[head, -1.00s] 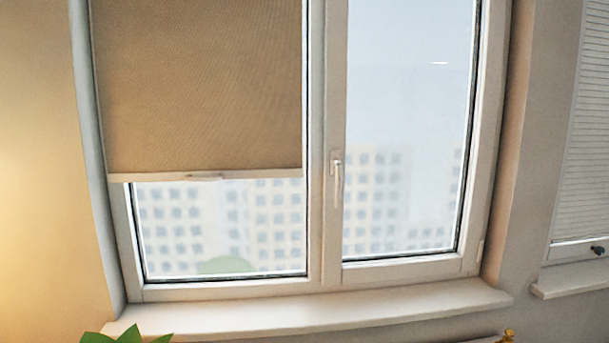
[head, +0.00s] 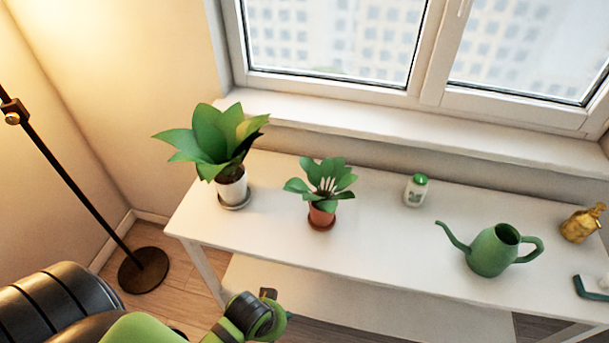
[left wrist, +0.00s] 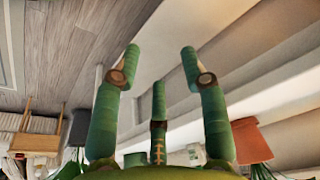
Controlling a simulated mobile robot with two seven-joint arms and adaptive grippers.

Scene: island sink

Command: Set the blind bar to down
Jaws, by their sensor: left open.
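The blind and its bar are out of view in the head view now; only the lower window panes (head: 330,35) and white frame show. My left arm comes in at the bottom left of the head view, with a green and black part of it (head: 250,315) low in front of the table. In the left wrist view, my left gripper (left wrist: 160,62) has its green fingers spread apart with nothing between them. My right gripper is not seen.
A white table (head: 390,240) under the sill holds a large plant (head: 215,140), a small potted plant (head: 321,190), a white jar (head: 416,190), a green watering can (head: 492,250) and a gold bottle (head: 582,224). A floor lamp (head: 65,185) stands at left.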

